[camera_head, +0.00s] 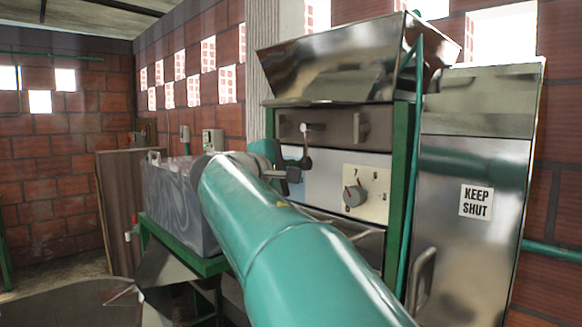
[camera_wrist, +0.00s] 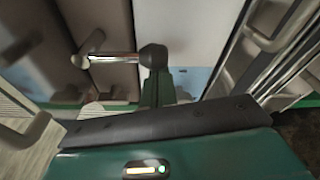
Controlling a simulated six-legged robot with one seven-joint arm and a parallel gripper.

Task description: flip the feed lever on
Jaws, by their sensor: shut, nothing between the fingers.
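The feed lever (camera_head: 306,145) appears as a dark stem with a pale rounded tip, standing roughly upright at the left of the machine's front. In the wrist view, a shiny rod with a dark end, apparently the lever (camera_wrist: 118,58), lies across the upper left. My gripper (camera_head: 293,174) is at the lever's lower part in the head view, its fingers shut. In the wrist view, my gripper (camera_wrist: 157,95) sits just below the rod's dark end. I cannot tell whether they touch. My arm hides part of the machine's left side.
Right of the lever is a dial (camera_head: 354,195) on a numbered cream plate. A steel hopper (camera_head: 335,70) stands above. A steel cabinet (camera_head: 475,150) marked "KEEP SHUT" is at right. A grey tank (camera_head: 178,205) on a green frame stands at left.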

